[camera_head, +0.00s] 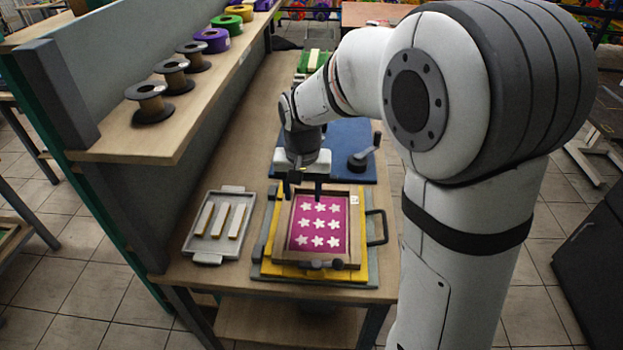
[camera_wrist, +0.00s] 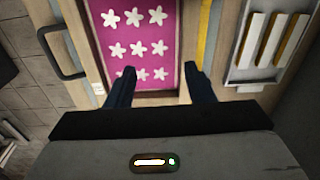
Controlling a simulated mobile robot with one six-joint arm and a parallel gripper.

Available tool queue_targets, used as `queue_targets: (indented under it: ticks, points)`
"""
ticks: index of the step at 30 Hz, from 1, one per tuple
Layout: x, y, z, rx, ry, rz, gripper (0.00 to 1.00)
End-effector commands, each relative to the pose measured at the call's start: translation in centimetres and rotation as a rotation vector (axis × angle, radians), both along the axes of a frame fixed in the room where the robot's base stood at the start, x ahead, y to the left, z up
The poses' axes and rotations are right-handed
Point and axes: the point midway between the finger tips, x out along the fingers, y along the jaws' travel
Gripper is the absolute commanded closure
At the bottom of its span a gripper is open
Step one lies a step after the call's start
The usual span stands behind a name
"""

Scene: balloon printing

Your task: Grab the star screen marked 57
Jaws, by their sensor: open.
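The star screen (camera_head: 319,222) is a wooden frame around a magenta mesh with rows of white stars. It lies on a yellow and grey base (camera_head: 262,268) on the workbench. A small white label (camera_head: 354,200) sits at its far right corner; its number is too small to read. My gripper (camera_head: 303,192) is open and empty over the far edge of the screen. In the wrist view the two dark fingertips (camera_wrist: 158,80) are spread over the near part of the magenta mesh (camera_wrist: 134,40). Whether they touch the frame, I cannot tell.
A grey tray (camera_head: 191,245) with several pale bars lies left of the screen. A black handle (camera_head: 377,227) stands at its right side. A blue board (camera_head: 345,150) with a dark handle lies behind. A shelf (camera_head: 190,110) with spools rises at the left.

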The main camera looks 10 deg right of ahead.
Motion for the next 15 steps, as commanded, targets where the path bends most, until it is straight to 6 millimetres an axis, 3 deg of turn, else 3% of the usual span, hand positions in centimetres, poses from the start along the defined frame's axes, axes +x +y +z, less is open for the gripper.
queue_targets:
  ticks: [3, 6, 15]
  points:
    - [2.1, 2.7, -0.9, -0.007, 0.031, -0.019, 0.52]
    - [3.1, 4.0, -1.7, -0.010, 0.043, -0.034, 0.52]
    - [3.6, 4.8, -4.5, -0.014, 0.052, -0.046, 0.52]
